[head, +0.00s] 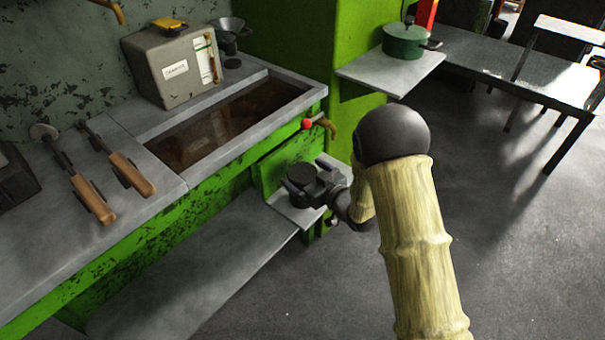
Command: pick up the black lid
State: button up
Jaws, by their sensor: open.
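A dark round disc, which looks like the black lid (302,172), shows at the small low grey shelf in the middle of the head view. My gripper (307,188) is open right at the disc, with its dark fingers at the disc's near side. I cannot tell whether the fingers touch it or how it is supported. My wrist and arm cover part of the shelf behind the gripper.
The low grey shelf (296,213) juts from the green press body. A red-knobbed lever (308,124) sticks out just above. A green pot (404,42) stands on a higher shelf (375,75). Tools with wooden handles (92,199) lie on the left bench.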

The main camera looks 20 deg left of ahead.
aim_at(306, 175)
jog(key=c, duration=1)
notch_tip(306, 175, up, 10)
jog(key=shift+r+p, duration=0.1)
jog(key=shift+p, duration=1.05)
